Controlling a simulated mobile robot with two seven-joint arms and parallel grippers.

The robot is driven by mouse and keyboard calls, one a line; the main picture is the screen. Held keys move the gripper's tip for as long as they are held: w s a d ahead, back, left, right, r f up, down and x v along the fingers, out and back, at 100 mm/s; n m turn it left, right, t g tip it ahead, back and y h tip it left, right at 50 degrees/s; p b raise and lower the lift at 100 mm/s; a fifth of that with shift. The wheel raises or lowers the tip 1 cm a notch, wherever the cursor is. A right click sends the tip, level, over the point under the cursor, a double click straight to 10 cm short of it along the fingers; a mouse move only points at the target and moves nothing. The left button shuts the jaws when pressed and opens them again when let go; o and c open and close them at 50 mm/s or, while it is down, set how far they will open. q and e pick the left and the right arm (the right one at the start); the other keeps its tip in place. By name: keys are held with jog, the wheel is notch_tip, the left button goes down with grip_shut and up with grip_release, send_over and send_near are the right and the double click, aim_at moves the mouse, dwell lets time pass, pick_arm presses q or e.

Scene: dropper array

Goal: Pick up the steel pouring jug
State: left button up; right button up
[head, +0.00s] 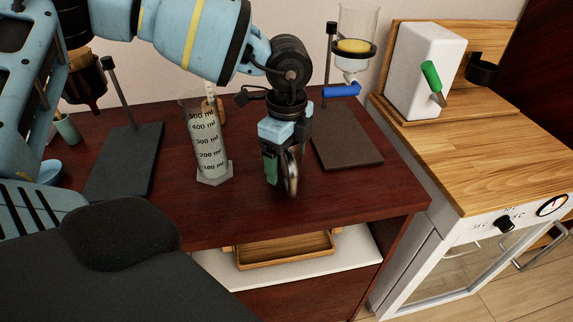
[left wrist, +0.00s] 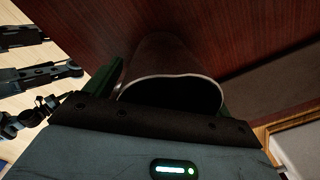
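The steel pouring jug (head: 291,172) is small and shiny. It is on or just above the dark red table near the front edge, partly hidden by my left gripper (head: 279,170). My left gripper points down at the jug, with a green finger at its left side. In the left wrist view the jug's pale rim and dark inside (left wrist: 170,92) lie between the two green fingers of my left gripper (left wrist: 172,75). The fingers are close to the rim on both sides; whether they press on it cannot be told. My right gripper is not in view.
A graduated cylinder (head: 206,150) stands left of the gripper. A dropper stand (head: 345,145) is behind to the right, and another stand (head: 127,160) is on the left. A wooden tray (head: 285,250) sits on the shelf below. A white dispenser (head: 422,70) is at the right.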

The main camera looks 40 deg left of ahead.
pick_arm(q)
jog(key=c, duration=1.3)
notch_tip(320, 180, up, 10)
jog(key=shift+b, duration=0.45)
